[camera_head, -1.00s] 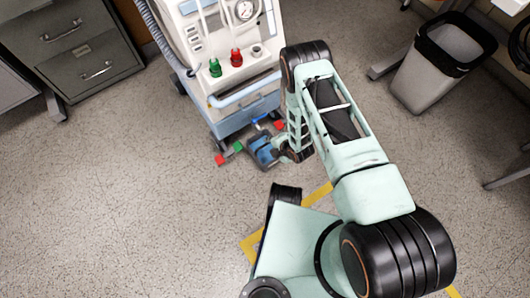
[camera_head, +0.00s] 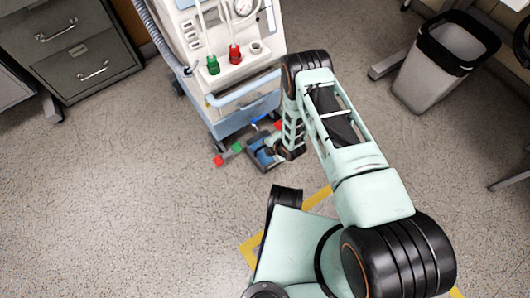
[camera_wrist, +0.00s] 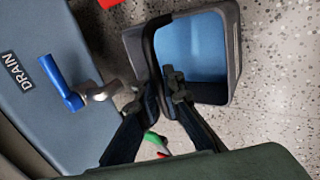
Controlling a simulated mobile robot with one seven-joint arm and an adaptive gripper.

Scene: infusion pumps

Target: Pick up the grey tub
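The grey tub (camera_wrist: 232,50) has a blue inside and sits at the top middle of the wrist view. In the head view the tub (camera_head: 262,153) is low in front of the machine, partly hidden by my arm. My gripper (camera_wrist: 165,88) is at the tub's left wall, with one finger inside and the other outside. The fingers look closed on that wall, with little gap. In the head view my gripper (camera_head: 279,150) is small and partly hidden. I cannot tell whether the tub touches the floor.
The machine's panel marked DRAIN (camera_wrist: 35,90) stands close left of the tub. A blue-handled valve (camera_wrist: 62,85) juts out towards my gripper; a green handle (camera_wrist: 153,139) lies below. A grey bin (camera_head: 440,70) stands at the right. Floor on the left is clear.

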